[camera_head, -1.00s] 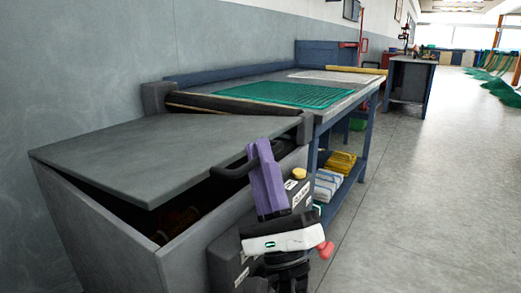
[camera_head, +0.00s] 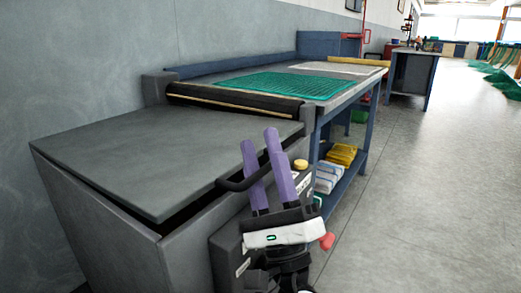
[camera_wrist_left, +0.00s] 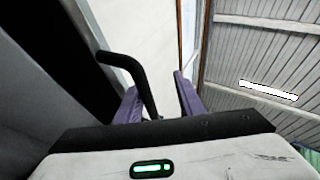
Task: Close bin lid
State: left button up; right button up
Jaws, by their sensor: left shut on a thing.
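The grey bin (camera_head: 192,243) stands at the lower left in the head view. Its flat grey lid (camera_head: 150,160) is hinged and nearly down, with a narrow dark gap left along the front and right edges. A black bar handle (camera_head: 232,184) sits on the lid's right edge and also shows in the left wrist view (camera_wrist_left: 128,66). My left gripper (camera_head: 259,143), with purple fingers, is at this handle, shut on it, its fingers some way apart on the bar. The fingers also show in the left wrist view (camera_wrist_left: 156,84). The bin's inside is hidden. My right gripper is out of view.
A workbench (camera_head: 345,97) with a green net (camera_head: 285,84) and a dark roller (camera_head: 232,99) stands right behind the bin. Its lower shelf holds yellow (camera_head: 341,155) and white bundles (camera_head: 327,177). The grey floor to the right is clear.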

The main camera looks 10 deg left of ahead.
pick_arm(q)
jog(key=v, duration=1)
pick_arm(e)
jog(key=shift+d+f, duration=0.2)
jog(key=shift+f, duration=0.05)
pick_arm(q)
jog(key=shift+s+d, duration=0.1)
